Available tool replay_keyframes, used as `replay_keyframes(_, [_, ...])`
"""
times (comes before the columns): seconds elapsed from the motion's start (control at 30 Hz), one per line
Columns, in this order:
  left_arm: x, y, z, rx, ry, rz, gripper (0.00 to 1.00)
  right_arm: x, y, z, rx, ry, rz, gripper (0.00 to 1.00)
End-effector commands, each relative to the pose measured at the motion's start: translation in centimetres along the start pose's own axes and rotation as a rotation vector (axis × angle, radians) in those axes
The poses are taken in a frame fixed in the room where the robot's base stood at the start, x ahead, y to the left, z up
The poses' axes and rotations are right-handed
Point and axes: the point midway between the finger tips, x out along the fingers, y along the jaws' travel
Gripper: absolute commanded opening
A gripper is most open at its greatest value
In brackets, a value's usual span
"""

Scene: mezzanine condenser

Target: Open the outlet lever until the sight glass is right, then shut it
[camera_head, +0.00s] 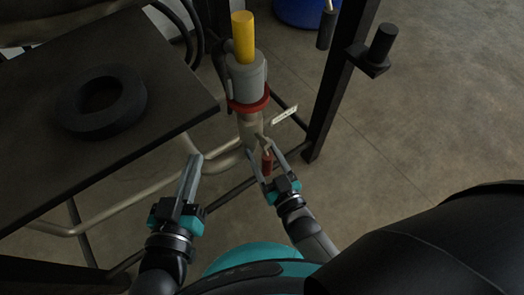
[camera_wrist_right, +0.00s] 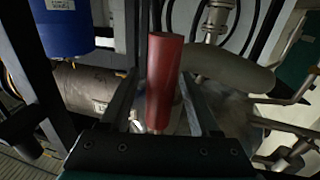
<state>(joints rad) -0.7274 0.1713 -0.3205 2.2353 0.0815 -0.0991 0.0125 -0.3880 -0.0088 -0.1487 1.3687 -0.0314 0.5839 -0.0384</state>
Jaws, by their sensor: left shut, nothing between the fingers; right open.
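The outlet lever's red grip (camera_head: 267,163) hangs below the pipe fitting under a grey body with a red ring (camera_head: 248,104). In the right wrist view the red grip (camera_wrist_right: 164,82) stands upright between the fingers. My right gripper (camera_head: 262,153) is open, one finger on each side of the grip; I cannot tell whether either touches it. My left gripper (camera_head: 192,160) is shut and empty, left of the lever, near the table corner. A yellow cylinder (camera_head: 243,37) stands in the grey body; I cannot tell whether this is the sight glass, and no level is readable.
A dark table (camera_head: 150,75) with a black ring (camera_head: 101,101) lies at left. A black frame post (camera_head: 338,85) with a peg bracket (camera_head: 378,50) rises right of the lever. A white tag (camera_head: 285,115) sticks out beside the fitting. Bare floor lies to the right.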

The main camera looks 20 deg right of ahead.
Motion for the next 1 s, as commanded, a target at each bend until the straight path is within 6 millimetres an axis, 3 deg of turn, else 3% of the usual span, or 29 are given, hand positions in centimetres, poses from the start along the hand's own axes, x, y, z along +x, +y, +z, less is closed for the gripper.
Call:
replay_keyframes(0.5, [-0.20, 0.40, -0.29, -0.012, 0.048, 0.009, 0.00, 0.81, -0.01, -0.05, 0.000, 0.000, 0.000, 0.63])
replay_keyframes(1.0, [-0.20, 0.42, -0.28, -0.012, 0.047, 0.009, 0.00, 0.77, 0.01, -0.02, 0.000, 0.000, 0.000, 0.07])
